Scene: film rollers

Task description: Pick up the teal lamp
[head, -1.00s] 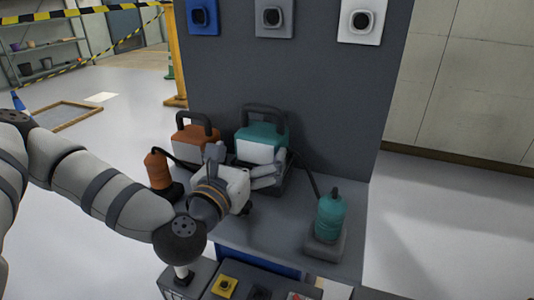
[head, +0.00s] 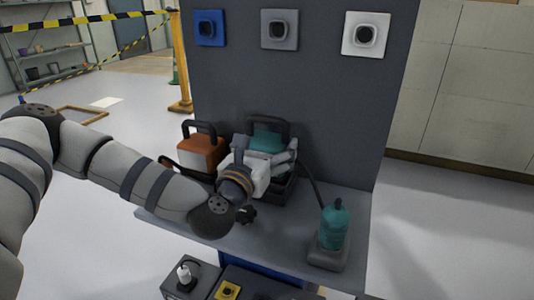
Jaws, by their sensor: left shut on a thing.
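The teal lamp (head: 267,140) is a boxy unit with a teal top and a dark carry handle. It stands upright on the grey table at the foot of the dark panel. My left gripper (head: 285,160) is in front of it, its fingers shut at the lamp's front right side. The gripper and wrist hide most of the lamp's white front, so the exact contact is hidden. My right gripper is not in view.
An orange lamp (head: 203,150) stands just left of the teal one. A teal bottle-shaped part (head: 335,230) on a grey base stands at the table's right, with a dark cable beside it. The table (head: 270,237) is bare at its front middle.

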